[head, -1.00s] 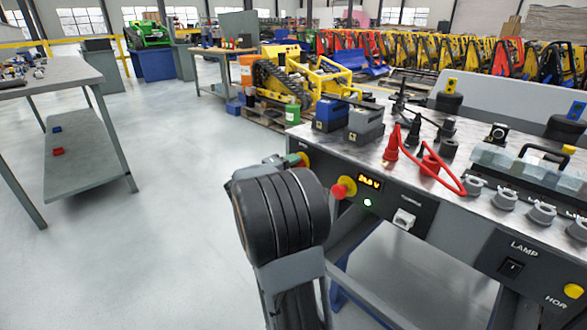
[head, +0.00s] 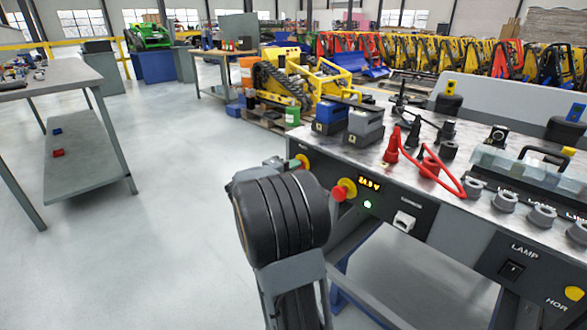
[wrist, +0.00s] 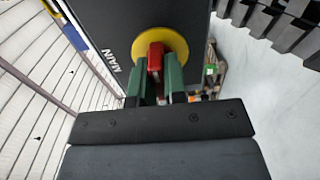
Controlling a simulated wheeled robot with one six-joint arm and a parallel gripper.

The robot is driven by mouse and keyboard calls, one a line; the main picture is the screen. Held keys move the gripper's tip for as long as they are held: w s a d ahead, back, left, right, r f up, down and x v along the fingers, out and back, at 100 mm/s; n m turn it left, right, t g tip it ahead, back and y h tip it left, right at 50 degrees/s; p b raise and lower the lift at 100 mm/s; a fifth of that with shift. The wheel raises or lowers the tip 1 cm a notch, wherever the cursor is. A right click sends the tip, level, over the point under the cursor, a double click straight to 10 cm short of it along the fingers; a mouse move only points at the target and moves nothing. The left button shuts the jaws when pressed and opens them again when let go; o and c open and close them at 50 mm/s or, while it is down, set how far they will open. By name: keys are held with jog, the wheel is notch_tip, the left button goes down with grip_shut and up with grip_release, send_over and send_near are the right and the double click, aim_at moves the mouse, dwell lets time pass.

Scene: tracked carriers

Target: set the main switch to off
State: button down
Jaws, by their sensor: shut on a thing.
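The main switch is a red handle (wrist: 155,57) on a round yellow plate (wrist: 178,42), fixed to a dark panel lettered MAIN in the wrist view. My gripper (wrist: 154,76) has green fingers on both sides of the red handle and is shut on it. The handle's lower part is hidden between the fingers. In the head view, my gripper (head: 296,162) is at the left end of the bench front, and only a bit of the switch's yellow plate (head: 304,160) shows past my arm.
A lamp switch (head: 512,268) is farther right. Battery blocks and a red cable (head: 452,178) lie on the bench top.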

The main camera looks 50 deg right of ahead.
jog(key=shift+r+n, duration=0.1)
jog(key=shift+n, duration=0.2)
jog(key=n+p, duration=0.3)
jog(key=n, duration=0.1)
jog(key=shift+r+p, duration=0.1)
jog(key=shift+p, duration=0.25)
jog(key=n+p, duration=0.4)
jog(key=shift+n, duration=0.3)
jog(key=n+p, duration=0.4)
jog(key=p, duration=0.1)
jog(key=n+p, duration=0.4)
jog(key=shift+f+n, duration=0.25)
jog(key=shift+n, duration=0.15)
jog(key=c, duration=1.2)
grip_release()
jog(key=shift+o, duration=0.2)
